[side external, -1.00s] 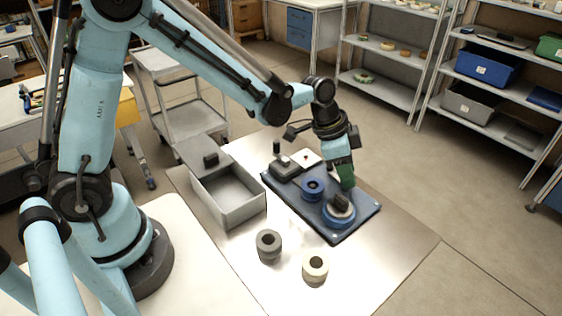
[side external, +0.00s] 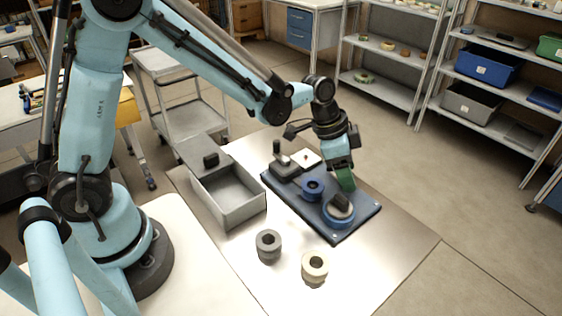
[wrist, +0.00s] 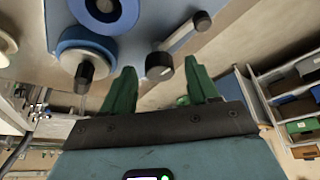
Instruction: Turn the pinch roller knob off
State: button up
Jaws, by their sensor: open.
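The dark blue panel (side external: 355,222) lies on the metal table. A blue ring-shaped part (side external: 338,219) with a dark knob-like piece (side external: 341,203) sits at its near right end. My gripper (side external: 346,182) is open and empty just above and behind that part. In the wrist view, my green fingers (wrist: 163,90) point toward the panel. A black knob (wrist: 159,66) with a grey crank arm lies ahead between them. Another black knob (wrist: 84,72) stands on a blue disc to the left. I cannot tell which one is the pinch roller knob; no labels are readable.
A blue reel (side external: 312,187) and a grey block with an upright lever (side external: 284,170) are also on the panel. An open grey bin (side external: 233,212) stands to the left. A grey roll (side external: 269,246) and a cream roll (side external: 315,267) stand in front.

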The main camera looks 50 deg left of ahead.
jog(key=v, duration=1.2)
jog(key=s+a+n+t+y, duration=0.3)
jog(key=s+a+n, duration=0.5)
jog(key=s, duration=0.3)
jog(key=shift+s+f+n+t, duration=0.35)
jog(key=shift+f+n+t, duration=0.05)
jog(key=shift+n+t, duration=0.2)
